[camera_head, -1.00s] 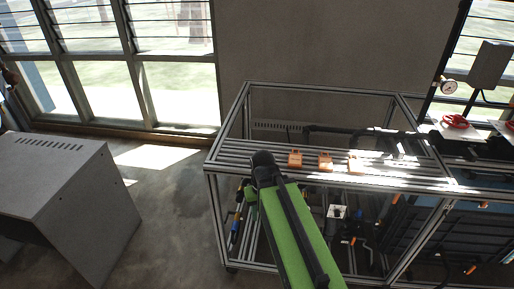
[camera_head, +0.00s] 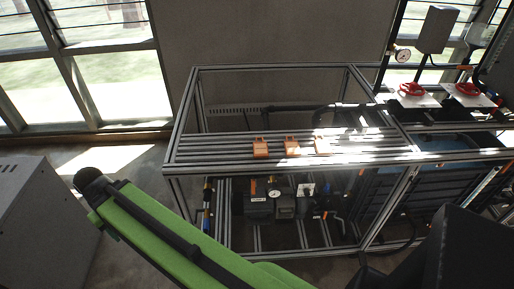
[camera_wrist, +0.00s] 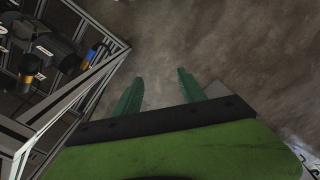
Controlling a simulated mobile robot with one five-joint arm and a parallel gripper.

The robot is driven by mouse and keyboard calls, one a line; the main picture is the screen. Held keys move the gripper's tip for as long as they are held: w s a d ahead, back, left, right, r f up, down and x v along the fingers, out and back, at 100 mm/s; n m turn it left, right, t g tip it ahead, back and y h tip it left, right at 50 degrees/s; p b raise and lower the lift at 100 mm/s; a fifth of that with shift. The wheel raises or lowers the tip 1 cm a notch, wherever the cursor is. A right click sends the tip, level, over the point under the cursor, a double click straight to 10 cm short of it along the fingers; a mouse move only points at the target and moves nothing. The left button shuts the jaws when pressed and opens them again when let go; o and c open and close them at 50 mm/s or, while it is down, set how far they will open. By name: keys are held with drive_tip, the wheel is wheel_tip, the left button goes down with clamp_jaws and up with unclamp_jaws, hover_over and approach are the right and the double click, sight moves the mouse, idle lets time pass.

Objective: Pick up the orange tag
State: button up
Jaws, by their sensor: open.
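Three small orange tags lie in a row on the slatted top of the metal frame bench in the head view: a left one (camera_head: 261,148), a middle one (camera_head: 291,147) and a right one (camera_head: 322,146) in bright sunlight. My green arm crosses the lower left of the head view, in front of and left of the bench. My gripper (camera_wrist: 157,88) shows in the wrist view with its two green fingers apart and nothing between them. It points at the bare floor beside the bench, apart from the tags. No tag shows in the wrist view.
The metal frame bench (camera_head: 190,158) has posts, rails and equipment below its top. A grey cabinet (camera_head: 40,215) stands at the left. Red valve handles (camera_head: 411,89) and a gauge (camera_head: 402,55) are at the back right. Concrete floor (camera_wrist: 205,35) beside the bench is clear.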

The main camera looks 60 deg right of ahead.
drive_tip(key=o, duration=0.5)
drive_tip(key=r+p, duration=0.5)
drive_tip(key=r, duration=0.1)
drive_tip(key=w+r+p, duration=0.1)
drive_tip(key=r+p, duration=0.5)
drive_tip(key=d+r+p, duration=0.1)
drive_tip(key=r+p, duration=0.5)
drive_tip(key=shift+w+d+r, duration=0.1)
drive_tip(key=shift+w, duration=0.3)
drive_tip(key=shift+o, duration=0.2)
drive_tip(key=d+r+m+p, duration=0.1)
drive_tip(key=d+r+p, duration=0.4)
drive_tip(key=r+p, duration=0.25)
drive_tip(key=m, duration=1)
hover_over(260, 148)
wheel_tip(260, 148, down, 17)
drive_tip(key=b, duration=1.6)
drive_tip(key=shift+f+b, duration=0.1)
drive_tip(key=shift+b, duration=0.3)
drive_tip(key=c, duration=1.4)
